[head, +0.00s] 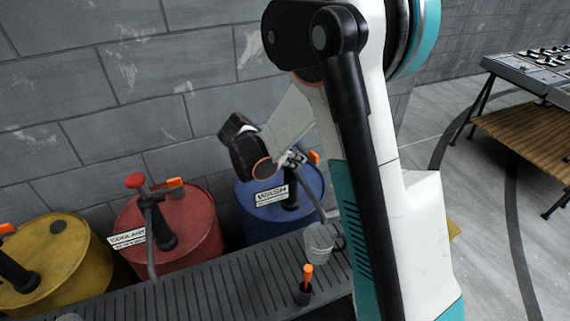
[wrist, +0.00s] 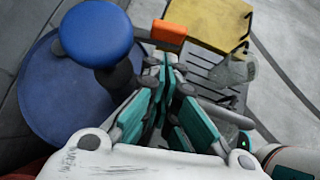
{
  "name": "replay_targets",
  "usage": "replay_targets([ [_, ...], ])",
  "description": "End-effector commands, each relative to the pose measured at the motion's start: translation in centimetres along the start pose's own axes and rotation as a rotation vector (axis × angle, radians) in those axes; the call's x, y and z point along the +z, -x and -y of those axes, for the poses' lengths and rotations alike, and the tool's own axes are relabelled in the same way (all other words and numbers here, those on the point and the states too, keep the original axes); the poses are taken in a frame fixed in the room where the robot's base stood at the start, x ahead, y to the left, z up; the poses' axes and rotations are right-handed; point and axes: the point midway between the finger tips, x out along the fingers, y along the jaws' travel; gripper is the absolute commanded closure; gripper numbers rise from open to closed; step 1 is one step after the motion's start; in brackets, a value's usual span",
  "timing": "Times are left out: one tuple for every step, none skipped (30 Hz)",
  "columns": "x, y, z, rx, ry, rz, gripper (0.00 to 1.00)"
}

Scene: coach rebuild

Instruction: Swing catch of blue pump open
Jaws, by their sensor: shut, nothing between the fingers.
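The blue drum (head: 262,222) with the "WASH" label (head: 271,196) stands by the wall, partly hidden by my arm. Its pump (head: 290,192) rises from the lid. In the wrist view the pump has a round blue top (wrist: 95,33) and an orange catch (wrist: 170,30) beside it, to the right. The catch also shows as a small orange bit in the head view (head: 314,157). My gripper (head: 294,158) is at the pump head. In the wrist view its teal-padded fingers (wrist: 167,66) are shut and empty, with tips just below the orange catch; contact cannot be told.
A red drum (head: 190,228) and a yellow drum (head: 60,262), each with a pump, stand to the left. A slatted grey ledge (head: 230,290) runs in front, bearing a grey cup (head: 319,242) and an orange-handled item (head: 306,285). Open floor lies right.

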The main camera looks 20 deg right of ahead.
Motion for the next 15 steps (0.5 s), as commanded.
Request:
replay_targets([
  [0.4,-0.5,0.0,-0.001,-0.002,0.0,1.0],
  [0.6,-0.7,0.0,-0.001,-0.001,0.0,1.0],
  [0.8,-0.9,0.0,-0.001,0.0,0.0,1.0],
  [1.0,-1.0,0.0,-0.001,0.0,0.0,1.0],
  [1.1,-1.1,0.0,-0.001,0.0,0.0,1.0],
  [1.2,-1.2,0.0,-0.001,0.0,0.0,1.0],
  [1.3,-1.3,0.0,0.0,0.0,0.0,1.0],
  [1.4,-1.3,0.0,0.0,0.0,0.0,1.0],
  [1.4,-1.3,0.0,0.0,0.0,0.0,1.0],
  [1.4,-1.3,0.0,0.0,0.0,0.0,1.0],
  [1.4,-1.3,0.0,0.0,0.0,0.0,1.0],
  [1.4,-1.3,0.0,0.0,0.0,0.0,1.0],
  [1.4,-1.3,0.0,0.0,0.0,0.0,1.0],
  [1.4,-1.3,0.0,0.0,0.0,0.0,1.0],
  [1.4,-1.3,0.0,0.0,0.0,0.0,1.0],
])
